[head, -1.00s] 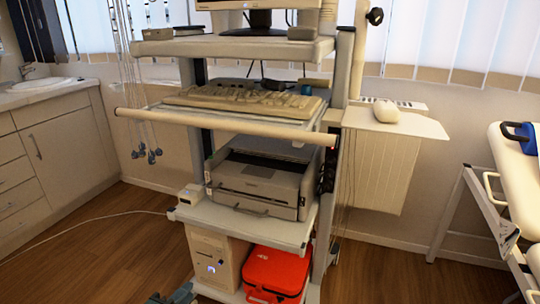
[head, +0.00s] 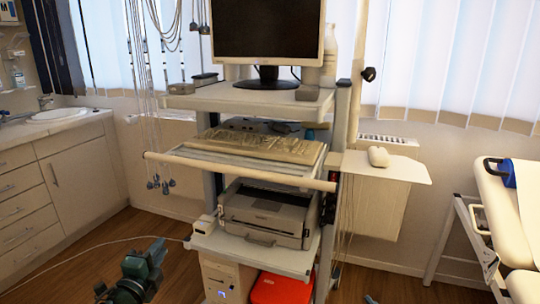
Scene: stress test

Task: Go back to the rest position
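My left gripper (head: 138,275) is low at the left of the head view, over the wooden floor and in front of the medical cart. It is dark with green-teal parts and stands apart from the cart. I cannot make out whether its fingers are open or shut, or whether it holds anything. A small dark tip (head: 370,299) shows at the bottom edge, right of the cart. It may be part of my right gripper, but too little shows to tell.
The cart carries a monitor (head: 268,42), a keyboard (head: 262,146), a printer (head: 265,212), a computer case (head: 225,278) and a red box (head: 280,289). A mouse (head: 378,157) lies on its side shelf. A sink counter (head: 50,128) stands left, a couch (head: 500,205) right. Floor shows on both sides.

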